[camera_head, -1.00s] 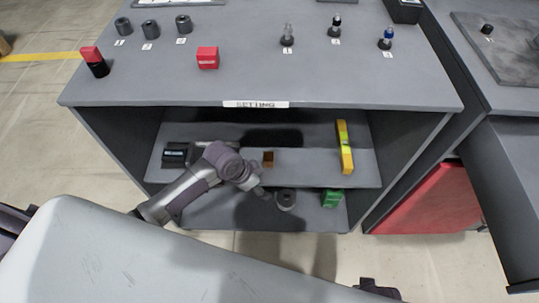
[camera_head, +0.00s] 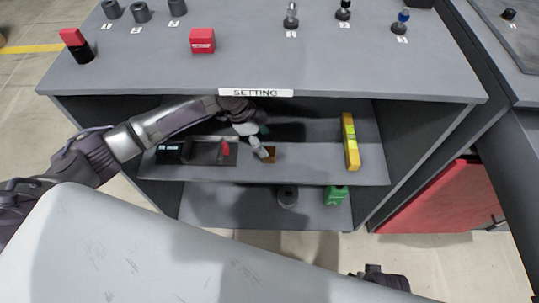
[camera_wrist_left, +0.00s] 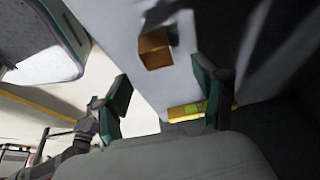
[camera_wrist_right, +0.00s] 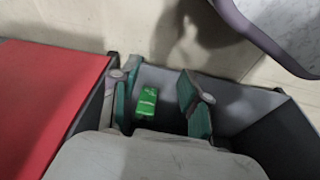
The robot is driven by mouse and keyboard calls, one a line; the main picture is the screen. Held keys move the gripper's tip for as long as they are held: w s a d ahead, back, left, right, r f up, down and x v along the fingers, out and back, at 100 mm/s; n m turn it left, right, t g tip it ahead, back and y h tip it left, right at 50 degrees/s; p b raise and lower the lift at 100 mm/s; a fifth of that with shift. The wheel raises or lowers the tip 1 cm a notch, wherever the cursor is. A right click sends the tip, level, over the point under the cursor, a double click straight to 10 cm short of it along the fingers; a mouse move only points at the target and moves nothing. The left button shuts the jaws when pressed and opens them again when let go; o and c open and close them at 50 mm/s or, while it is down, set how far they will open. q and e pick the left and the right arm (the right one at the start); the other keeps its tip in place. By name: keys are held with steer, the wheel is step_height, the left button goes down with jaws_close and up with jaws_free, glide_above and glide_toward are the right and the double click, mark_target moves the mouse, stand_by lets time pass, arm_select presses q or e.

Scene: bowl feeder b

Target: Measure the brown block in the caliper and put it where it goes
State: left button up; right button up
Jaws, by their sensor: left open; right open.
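The brown block (camera_head: 271,156) lies on the middle shelf, partly behind a finger of my left gripper in the head view. My left gripper (camera_head: 261,141) is open and empty, reaching under the top into the shelf beside the block. In the left wrist view the whole brown block (camera_wrist_left: 155,50) shows beyond the open fingers (camera_wrist_left: 165,94), not between them. What looks like the caliper (camera_head: 173,151), a black unit with a small display and a red part, stands on the shelf left of the block. My right gripper (camera_wrist_right: 158,96) is open, low at the front.
A yellow level (camera_head: 350,142) lies at the shelf's right; a green block (camera_head: 335,194) and a grey ring (camera_head: 288,196) are on the lower shelf. The tabletop (camera_head: 270,65) overhangs my left gripper. A red panel (camera_head: 435,213) stands at right.

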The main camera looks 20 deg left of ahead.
mark_target(269, 151)
arm_select(q)
steer(key=x, duration=0.2)
steer(key=b+x, duration=0.1)
steer(key=x, duration=0.2)
steer(key=shift+s+f, duration=0.2)
steer(key=shift+f, duration=0.4)
steer(key=c, duration=1.3)
arm_select(e)
steer(key=r, duration=0.5)
steer(key=shift+w+r, duration=0.3)
steer(key=shift+w, duration=0.1)
